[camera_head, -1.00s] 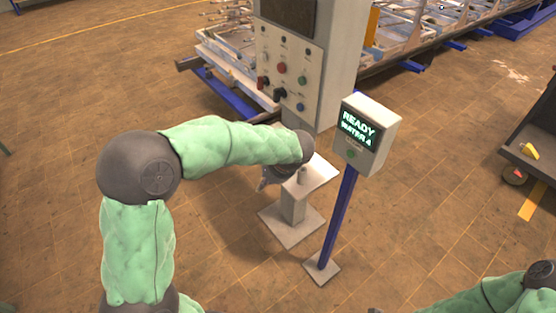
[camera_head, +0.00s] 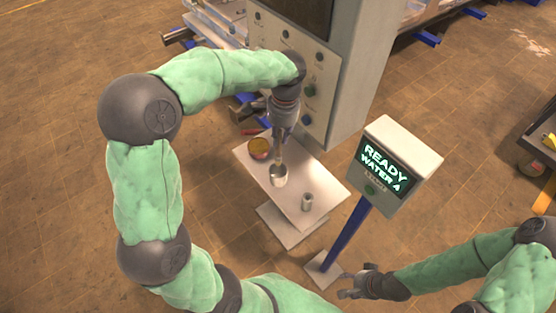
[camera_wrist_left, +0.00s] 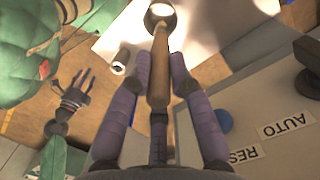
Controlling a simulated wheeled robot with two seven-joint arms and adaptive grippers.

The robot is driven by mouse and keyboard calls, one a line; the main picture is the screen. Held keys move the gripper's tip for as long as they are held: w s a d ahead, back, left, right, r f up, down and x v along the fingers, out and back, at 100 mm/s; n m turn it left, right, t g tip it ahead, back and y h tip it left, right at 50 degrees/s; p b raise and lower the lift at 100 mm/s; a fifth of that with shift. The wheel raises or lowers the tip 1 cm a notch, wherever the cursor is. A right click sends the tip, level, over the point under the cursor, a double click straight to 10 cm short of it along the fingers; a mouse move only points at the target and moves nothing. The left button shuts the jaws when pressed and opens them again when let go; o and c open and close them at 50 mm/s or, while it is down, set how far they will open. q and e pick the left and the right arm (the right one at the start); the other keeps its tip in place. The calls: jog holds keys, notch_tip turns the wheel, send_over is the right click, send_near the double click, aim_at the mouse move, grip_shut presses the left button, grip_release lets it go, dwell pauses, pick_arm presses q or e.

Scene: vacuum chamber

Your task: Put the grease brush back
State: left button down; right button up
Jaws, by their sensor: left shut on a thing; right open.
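My left gripper (camera_head: 281,132) is shut on the grease brush and points down over the small white table (camera_head: 325,185). The brush's wooden handle (camera_wrist_left: 159,75) runs between the fingers in the left wrist view. Its lower end meets a pale cup (camera_head: 279,180) on the table; whether it is inside or just above the cup, I cannot tell. The bristles are hidden. A tin with a yellowish top (camera_head: 259,149) stands left of the cup. My right gripper (camera_head: 345,287) is open and empty, low and right of the table; it also shows in the left wrist view (camera_wrist_left: 84,80).
A small metal cylinder (camera_head: 307,202) stands on the table near its right corner. A grey control cabinet (camera_head: 355,85) with buttons rises close behind. A display post reading READY WATER 4 (camera_head: 390,165) stands at the right. A cart (camera_head: 535,150) is at the right edge.

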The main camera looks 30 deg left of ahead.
aim_at(279, 156)
pick_arm(q)
jog(key=f+b, duration=0.1)
jog(key=f, duration=0.3)
jog(key=shift+s+f, duration=0.15)
jog(key=shift+s, duration=0.05)
jog(key=shift+f+b, duration=0.65)
jog(key=shift+f, duration=2.15)
jog(key=c, duration=1.1)
grip_release()
jog(key=shift+r, duration=0.15)
jog(key=r+p, duration=0.1)
jog(key=r, duration=0.7)
jog(key=d+r+p, duration=0.1)
jog(key=r, duration=0.2)
jog(key=shift+w+r+p, duration=0.3)
jog(key=shift+w+r, duration=0.1)
